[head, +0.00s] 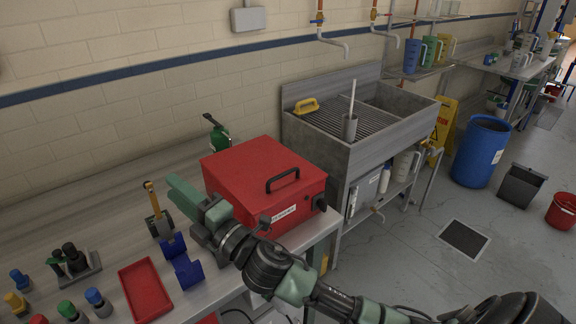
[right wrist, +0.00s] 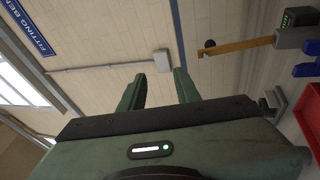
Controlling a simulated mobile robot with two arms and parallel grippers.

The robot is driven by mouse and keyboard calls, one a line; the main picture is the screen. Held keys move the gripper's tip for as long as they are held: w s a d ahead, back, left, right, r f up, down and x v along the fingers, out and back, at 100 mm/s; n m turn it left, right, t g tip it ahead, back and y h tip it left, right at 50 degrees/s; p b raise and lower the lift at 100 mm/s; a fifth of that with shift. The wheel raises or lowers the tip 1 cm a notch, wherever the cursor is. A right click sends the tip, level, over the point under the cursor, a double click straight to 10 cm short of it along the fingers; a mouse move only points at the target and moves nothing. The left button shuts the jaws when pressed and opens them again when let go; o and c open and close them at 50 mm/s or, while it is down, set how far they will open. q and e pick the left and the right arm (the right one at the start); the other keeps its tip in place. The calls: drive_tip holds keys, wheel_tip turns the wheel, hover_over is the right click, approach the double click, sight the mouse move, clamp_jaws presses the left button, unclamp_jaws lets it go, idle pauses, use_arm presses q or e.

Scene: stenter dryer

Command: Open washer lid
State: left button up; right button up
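The washer is a red box (head: 258,175) on the metal bench in the head view. Its red lid (head: 245,160) looks shut, with a black handle (head: 283,179) near the front edge. A white label and a dark knob (head: 320,202) are on its front. My right gripper (head: 192,200) is beside the washer's left side, apart from the handle. In the right wrist view its two green fingers (right wrist: 160,88) are spread with nothing between them, the wall behind. My left gripper is not in view.
Left of the washer are a yellow-handled tool (head: 153,202), blue holders (head: 186,270), a red tray (head: 146,290) and several small bottles. A blue barrel (head: 481,153) is farther right.

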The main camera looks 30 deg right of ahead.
drive_tip(key=a+r+n+g+y, duration=0.6)
drive_tip(key=n+y, duration=0.3)
drive_tip(key=n, duration=0.6)
drive_tip(key=n+g+h, duration=1.1)
drive_tip(key=n+h, duration=0.5)
drive_tip(key=n, duration=0.2)
approach(288, 173)
drive_tip(key=p+x, duration=0.1)
drive_tip(key=x, duration=0.2)
drive_tip(key=p+x, duration=0.1)
drive_tip(key=x, duration=0.3)
drive_tip(key=shift+w+f, duration=0.25)
drive_tip(key=shift+w, duration=0.05)
clamp_jaws()
